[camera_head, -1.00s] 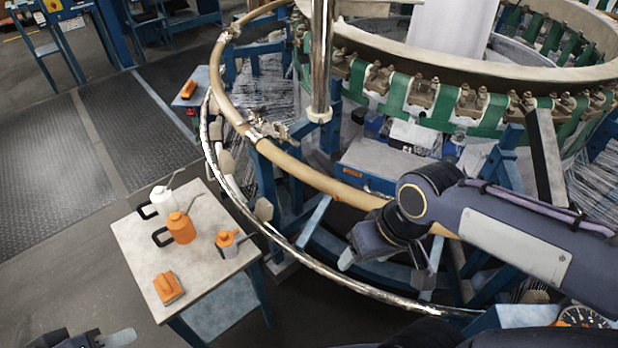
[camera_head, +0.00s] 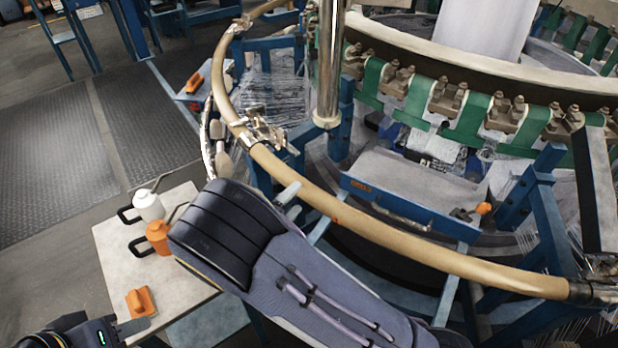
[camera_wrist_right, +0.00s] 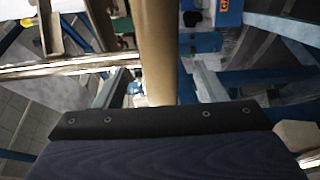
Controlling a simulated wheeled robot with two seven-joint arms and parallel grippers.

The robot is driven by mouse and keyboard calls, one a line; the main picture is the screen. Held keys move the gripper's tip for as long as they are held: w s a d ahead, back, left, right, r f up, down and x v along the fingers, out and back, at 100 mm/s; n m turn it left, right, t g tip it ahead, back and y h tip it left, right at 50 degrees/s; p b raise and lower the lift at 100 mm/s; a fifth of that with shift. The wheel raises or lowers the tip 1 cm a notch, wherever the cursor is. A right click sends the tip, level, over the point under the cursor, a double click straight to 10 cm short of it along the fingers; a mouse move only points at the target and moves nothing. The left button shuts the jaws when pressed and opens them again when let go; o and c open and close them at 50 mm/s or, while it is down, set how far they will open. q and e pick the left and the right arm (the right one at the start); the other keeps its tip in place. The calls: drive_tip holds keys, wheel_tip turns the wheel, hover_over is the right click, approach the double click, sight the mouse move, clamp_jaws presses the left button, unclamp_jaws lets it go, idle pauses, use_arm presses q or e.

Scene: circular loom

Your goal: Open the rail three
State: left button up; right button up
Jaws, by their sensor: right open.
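A tan curved rail (camera_head: 390,237) runs around the front of the loom, with a metal clamp joint (camera_head: 258,130) at its left and a metal fitting at its right end. No number shows on it. My right arm reaches across the front; its forearm hides most of the hand in the head view. In the right wrist view my right gripper (camera_wrist_right: 163,88) is open, with the tan rail passing between its two fingers in the picture; contact cannot be told. My left gripper (camera_head: 122,328) is at the bottom left, partly cut off, away from the rail.
A shiny vertical post (camera_head: 328,65) stands behind the rail. A chrome outer rail (camera_head: 206,140) disappears behind my right arm. Dark floor mats lie beyond.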

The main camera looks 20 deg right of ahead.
sight(304, 181)
drive_tip(key=shift+n+t, duration=0.3)
drive_tip(key=shift+t, duration=0.4)
drive_tip(key=x, duration=0.2)
drive_tip(key=p+x, duration=0.1)
drive_tip(key=x, duration=0.2)
drive_tip(key=w+p+x, duration=0.1)
drive_tip(key=x, duration=0.1)
drive_tip(key=shift+w+a+f, duration=0.1)
drive_tip(key=shift+a+f, duration=0.05)
drive_tip(key=shift+a, duration=0.15)
